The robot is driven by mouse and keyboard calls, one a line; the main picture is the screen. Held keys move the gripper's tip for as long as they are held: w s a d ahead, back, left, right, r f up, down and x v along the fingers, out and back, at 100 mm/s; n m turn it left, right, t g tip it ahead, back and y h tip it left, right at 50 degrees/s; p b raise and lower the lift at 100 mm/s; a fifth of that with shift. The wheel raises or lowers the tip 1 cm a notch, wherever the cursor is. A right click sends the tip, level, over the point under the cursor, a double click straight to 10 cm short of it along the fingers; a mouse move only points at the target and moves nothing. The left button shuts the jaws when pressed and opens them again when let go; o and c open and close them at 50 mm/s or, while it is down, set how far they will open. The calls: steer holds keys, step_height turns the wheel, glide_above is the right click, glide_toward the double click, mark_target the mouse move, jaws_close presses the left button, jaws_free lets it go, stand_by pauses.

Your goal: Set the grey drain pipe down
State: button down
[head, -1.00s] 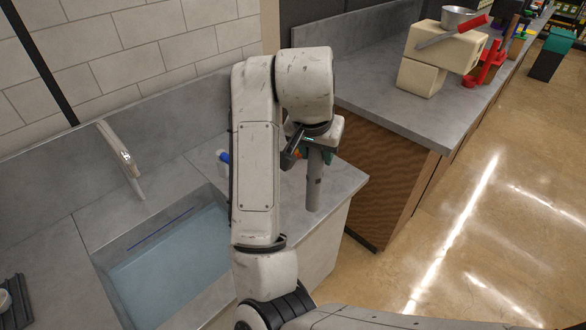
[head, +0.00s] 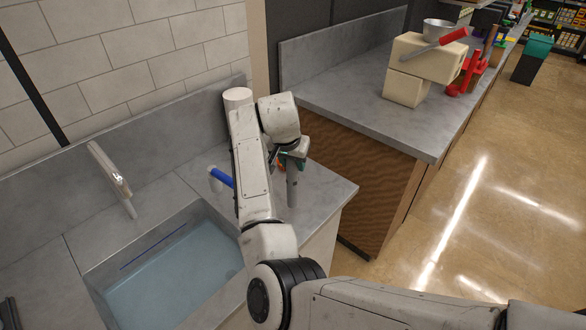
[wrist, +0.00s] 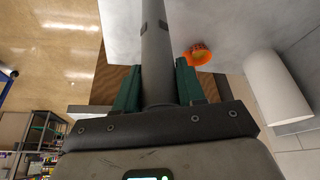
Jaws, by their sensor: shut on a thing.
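The grey drain pipe (head: 292,190) hangs upright below my gripper (head: 290,165) in the head view, over the right end of the grey sink counter (head: 325,190). Its lower end is close to the counter top; I cannot tell whether it touches. In the wrist view my gripper (wrist: 158,88) has its green fingers shut on the pipe (wrist: 156,45), one on each side. The pipe's far end runs out of the wrist picture. My arm hides part of the counter in the head view.
A sink basin (head: 175,280) lies left of my arm, with a faucet (head: 110,178) behind it. A blue-handled item (head: 221,177) and a white cylinder (head: 237,97) stand near my arm. An orange object (wrist: 197,54) is beside the pipe. A gap separates the second counter (head: 340,95).

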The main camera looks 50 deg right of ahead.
mark_target(292, 181)
steer(key=shift+f, duration=1.75)
steer(key=c, duration=0.7)
jaws_free()
steer(key=shift+r, duration=0.15)
